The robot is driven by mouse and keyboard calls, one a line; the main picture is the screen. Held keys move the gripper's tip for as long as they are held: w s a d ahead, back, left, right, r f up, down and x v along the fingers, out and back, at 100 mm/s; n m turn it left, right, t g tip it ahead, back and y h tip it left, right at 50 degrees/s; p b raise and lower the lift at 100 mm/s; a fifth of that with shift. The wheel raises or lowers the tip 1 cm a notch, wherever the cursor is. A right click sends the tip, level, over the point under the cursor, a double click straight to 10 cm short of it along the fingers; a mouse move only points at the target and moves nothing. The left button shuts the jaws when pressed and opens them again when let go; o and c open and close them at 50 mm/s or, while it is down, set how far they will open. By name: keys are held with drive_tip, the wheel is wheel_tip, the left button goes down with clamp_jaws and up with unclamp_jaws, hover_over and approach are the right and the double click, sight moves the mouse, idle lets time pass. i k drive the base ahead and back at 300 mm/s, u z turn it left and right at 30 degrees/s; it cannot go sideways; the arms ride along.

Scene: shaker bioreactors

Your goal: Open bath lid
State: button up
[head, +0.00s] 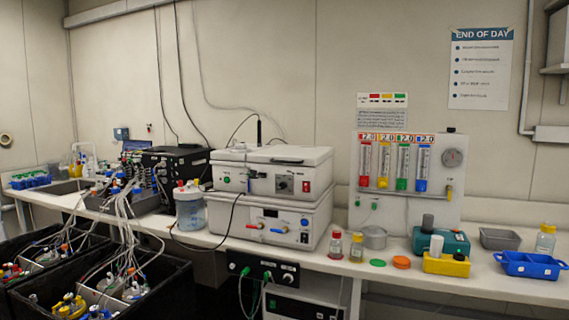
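A white two-tier unit (261,217) stands on the bench in the middle of the head view. I take it to be the bath. A thin dark probe stands upright at the lid's back edge. The upper box front (262,182) has a green fitting, a dial and a red switch. What is inside is hidden by the lid. My gripper is not in this view.
A lidded jar (190,210) stands close left of the unit, and a dark cable hangs across its front. Small bottles (335,246) stand close right. A flowmeter panel (406,180) is further right. Black tubs (35,265) with tubing fill the lower left.

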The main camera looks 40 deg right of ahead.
sight(287, 155)
drive_tip(key=i, duration=0.9)
drive_tip(key=u, duration=0.05)
